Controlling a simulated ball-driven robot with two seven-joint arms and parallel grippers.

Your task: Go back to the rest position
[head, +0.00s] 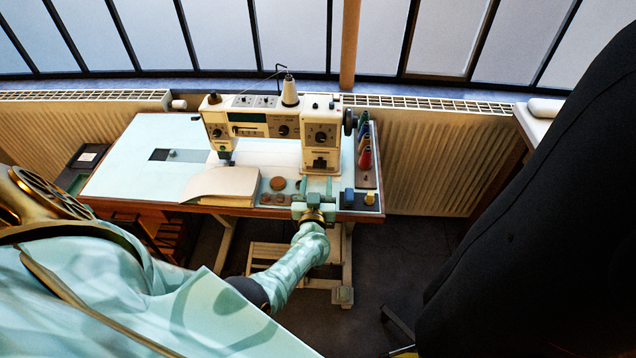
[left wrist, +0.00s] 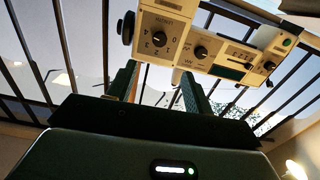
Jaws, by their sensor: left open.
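My left gripper (head: 314,188) is at the front edge of the sewing table (head: 125,165), just in front of the sewing machine (head: 262,128). Its two green fingers are apart with nothing visible between them. In the left wrist view, the fingers (left wrist: 158,85) stand open below the cream machine (left wrist: 175,40), which appears tilted beyond them. My right gripper is in neither view.
Thread spools (head: 365,158) stand in a tray at the table's right end. A large black form (head: 545,205) fills the right side. Dark floor (head: 385,265) shows between.

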